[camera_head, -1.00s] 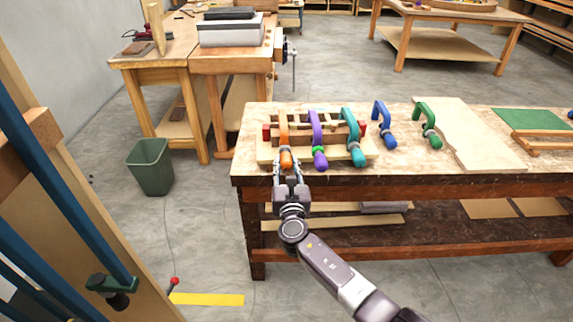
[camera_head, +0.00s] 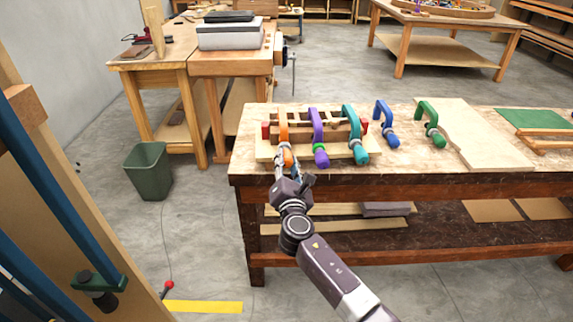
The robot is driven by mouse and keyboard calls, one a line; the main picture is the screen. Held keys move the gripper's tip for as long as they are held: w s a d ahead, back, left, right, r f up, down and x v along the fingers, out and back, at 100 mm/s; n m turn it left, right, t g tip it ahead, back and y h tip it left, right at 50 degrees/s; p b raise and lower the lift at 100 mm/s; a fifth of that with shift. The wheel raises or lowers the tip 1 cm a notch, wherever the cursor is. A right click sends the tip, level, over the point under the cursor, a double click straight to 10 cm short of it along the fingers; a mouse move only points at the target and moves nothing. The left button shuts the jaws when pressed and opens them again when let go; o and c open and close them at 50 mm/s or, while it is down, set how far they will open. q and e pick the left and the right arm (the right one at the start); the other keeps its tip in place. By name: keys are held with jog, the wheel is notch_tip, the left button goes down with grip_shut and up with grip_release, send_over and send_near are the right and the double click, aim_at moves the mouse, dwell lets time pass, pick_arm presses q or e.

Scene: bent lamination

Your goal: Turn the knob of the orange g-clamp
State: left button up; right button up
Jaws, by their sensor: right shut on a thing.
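The orange g-clamp (camera_head: 283,127) stands over the wooden lamination form (camera_head: 322,132) at the left end of the near workbench. Its knob (camera_head: 286,154) points toward me at the bench's front edge. My right gripper (camera_head: 286,163) is at this knob, its fingers around it and shut on it. The gripper is rolled to a slant, and it partly hides the knob. My left gripper is not in view.
A purple clamp (camera_head: 317,128) with a green collar and a teal clamp (camera_head: 351,122) stand on the same form, right of the orange one. A blue clamp (camera_head: 382,115) and a green clamp (camera_head: 427,113) lie farther right. A green bin (camera_head: 148,172) stands on the floor at left.

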dwell(0.3)
jog(key=o, duration=1.2)
jog(key=shift+c, duration=0.2)
jog(key=shift+s, duration=0.15)
jog(key=s, duration=1.1)
jog(key=shift+s+d, duration=0.35)
jog(key=shift+d, duration=0.05)
